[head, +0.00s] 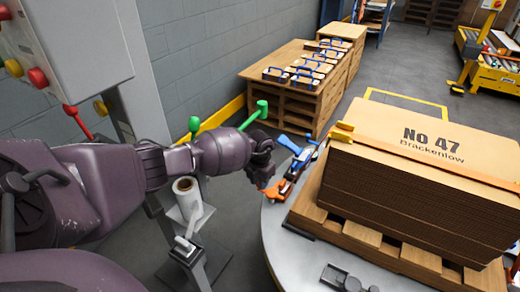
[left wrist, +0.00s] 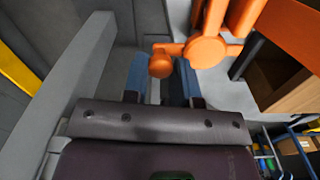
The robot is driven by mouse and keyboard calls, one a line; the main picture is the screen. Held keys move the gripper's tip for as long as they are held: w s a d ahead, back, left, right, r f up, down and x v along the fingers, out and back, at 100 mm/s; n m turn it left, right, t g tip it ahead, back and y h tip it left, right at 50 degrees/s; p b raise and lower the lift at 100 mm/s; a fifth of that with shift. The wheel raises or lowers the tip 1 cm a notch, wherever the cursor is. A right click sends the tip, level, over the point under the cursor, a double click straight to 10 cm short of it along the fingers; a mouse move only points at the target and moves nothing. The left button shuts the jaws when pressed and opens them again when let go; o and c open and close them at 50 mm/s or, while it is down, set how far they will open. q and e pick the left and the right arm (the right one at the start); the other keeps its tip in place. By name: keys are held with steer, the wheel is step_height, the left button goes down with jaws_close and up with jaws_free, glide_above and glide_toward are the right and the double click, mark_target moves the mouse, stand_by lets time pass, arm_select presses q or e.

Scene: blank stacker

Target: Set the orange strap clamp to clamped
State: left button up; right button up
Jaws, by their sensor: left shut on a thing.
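The orange strap clamp (head: 283,188) shows as a small orange shape at the left edge of the round grey platform, beside the carton stack. In the left wrist view its rounded orange body (left wrist: 205,50) fills the upper middle, with a short arm ending in an orange knob (left wrist: 160,66). My left gripper (head: 269,176) reaches it from the left. In the left wrist view the blue-padded fingers (left wrist: 160,84) stand either side of the knob, shut on it. I cannot tell the clamp's setting. My right gripper is not in view.
A tall stack of flat brown cartons (head: 430,140), printed "No 47 Brackenlow", stands on a wooden pallet (head: 365,240) on the grey platform (head: 272,225). An orange strap crosses its top. Blue parts (head: 292,145) lie close to my gripper. A white roll (head: 187,198) stands below my arm.

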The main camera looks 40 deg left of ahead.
arm_select(q)
steer(key=shift+w+f+m, duration=0.1)
steer(key=shift+m, duration=0.2)
steer(key=shift+a, duration=0.1)
steer(key=o, duration=0.9)
steer(key=shift+w, duration=0.1)
steer(key=shift+o, duration=0.2)
